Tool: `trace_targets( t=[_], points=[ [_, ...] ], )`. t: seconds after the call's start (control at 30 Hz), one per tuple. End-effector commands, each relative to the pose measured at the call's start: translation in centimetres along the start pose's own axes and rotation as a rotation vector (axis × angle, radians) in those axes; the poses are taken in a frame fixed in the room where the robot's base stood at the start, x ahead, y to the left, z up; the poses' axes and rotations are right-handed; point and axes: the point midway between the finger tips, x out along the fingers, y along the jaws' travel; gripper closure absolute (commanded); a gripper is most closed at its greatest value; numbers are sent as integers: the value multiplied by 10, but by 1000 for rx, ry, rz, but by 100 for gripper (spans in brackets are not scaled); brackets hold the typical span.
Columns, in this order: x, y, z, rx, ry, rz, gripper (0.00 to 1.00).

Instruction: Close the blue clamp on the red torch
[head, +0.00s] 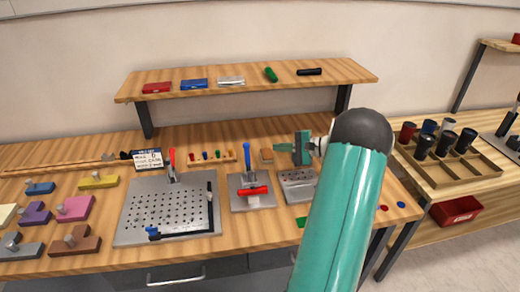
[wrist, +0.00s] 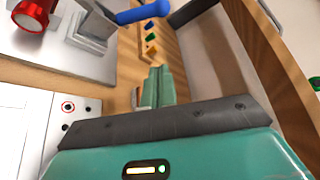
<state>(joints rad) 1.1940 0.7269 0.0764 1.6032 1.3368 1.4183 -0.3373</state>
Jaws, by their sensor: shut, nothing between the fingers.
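The blue clamp (head: 247,158) stands on a small grey metal plate (head: 238,203) at the middle of the bench, its blue handle pointing up. The red torch (head: 254,190) lies across the same plate, in front of the handle. In the wrist view the red torch (wrist: 33,13) is at the top left, partly cut off, and the blue handle (wrist: 143,12) is at the top. My gripper (head: 281,147) is right of the clamp, above the bench and apart from it. Its teal fingers (wrist: 157,72) are together and empty.
A perforated plate (head: 165,212) with a red-handled clamp (head: 172,158) lies to the left. A grey block with holes (head: 297,186) is just right, below my gripper. A shelf (head: 245,82) overhangs the back. Small coloured pegs (head: 205,155) stand behind the blue clamp.

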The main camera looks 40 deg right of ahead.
Motion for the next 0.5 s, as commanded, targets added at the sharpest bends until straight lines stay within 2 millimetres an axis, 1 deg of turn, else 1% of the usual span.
trace_targets(
  t=[0.17,0.5],
  points=[
    [21,0,2,-2,-5,3,100],
    [88,0,2,-4,-5,5,100]
  ],
)
